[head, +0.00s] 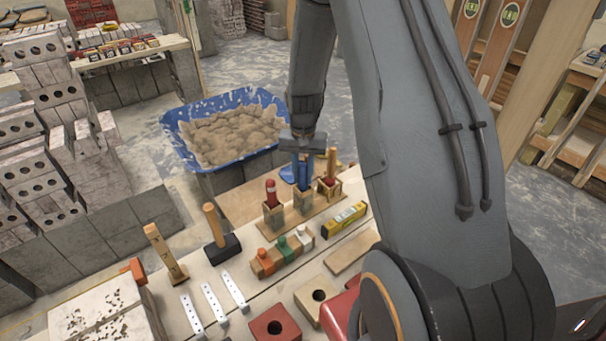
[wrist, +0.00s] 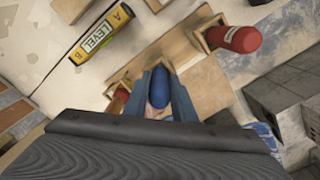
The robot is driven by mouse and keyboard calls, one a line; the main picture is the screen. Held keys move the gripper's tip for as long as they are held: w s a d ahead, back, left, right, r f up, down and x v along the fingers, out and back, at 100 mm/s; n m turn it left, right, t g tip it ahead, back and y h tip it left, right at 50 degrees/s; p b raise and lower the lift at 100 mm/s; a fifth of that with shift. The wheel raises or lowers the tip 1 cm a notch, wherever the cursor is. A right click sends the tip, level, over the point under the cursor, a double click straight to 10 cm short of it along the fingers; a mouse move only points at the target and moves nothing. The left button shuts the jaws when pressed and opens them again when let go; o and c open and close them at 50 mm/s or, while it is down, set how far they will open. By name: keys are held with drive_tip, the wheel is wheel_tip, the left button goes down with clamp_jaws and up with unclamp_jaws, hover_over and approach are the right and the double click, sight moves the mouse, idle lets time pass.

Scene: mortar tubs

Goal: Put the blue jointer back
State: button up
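The blue jointer (wrist: 158,88) shows its rounded blue handle end-on between my two fingers in the wrist view. My gripper (head: 302,178) points down over the middle wooden holder (head: 304,204) in the head view. The fingers (wrist: 159,98) lie against both sides of the handle and look shut on it. The jointer's lower part is hidden by the fingers and the holder, so I cannot tell how deep it sits. The left holder has a red-handled tool (head: 270,190), and the right holder has a wooden-handled tool (head: 331,165).
A yellow level (head: 344,219) lies in front of the holders. A hammer (head: 220,235) and a row of orange, green and white-topped pieces (head: 282,250) are to the left. A blue tub (head: 228,125) of mortar stands behind. Grey block stacks (head: 60,150) are at left.

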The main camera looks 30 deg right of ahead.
drive_tip(key=o, duration=0.4)
drive_tip(key=shift+r+b, duration=0.8)
drive_tip(key=shift+r, duration=3.15)
drive_tip(key=s+a+r+n, duration=0.2)
drive_tip(key=s+a, duration=0.1)
drive_tip(key=s, duration=0.3)
drive_tip(key=s+a+r+n, duration=0.1)
drive_tip(key=s+a+n, duration=0.1)
drive_tip(key=s+a, duration=0.2)
drive_tip(key=s+a+r+n, duration=0.2)
drive_tip(key=s+a, duration=0.2)
drive_tip(key=s, duration=0.5)
drive_tip(key=shift+s+a+r+n+t, duration=0.2)
drive_tip(key=shift+s+r+n+t, duration=0.15)
drive_tip(key=shift+n+t, duration=0.05)
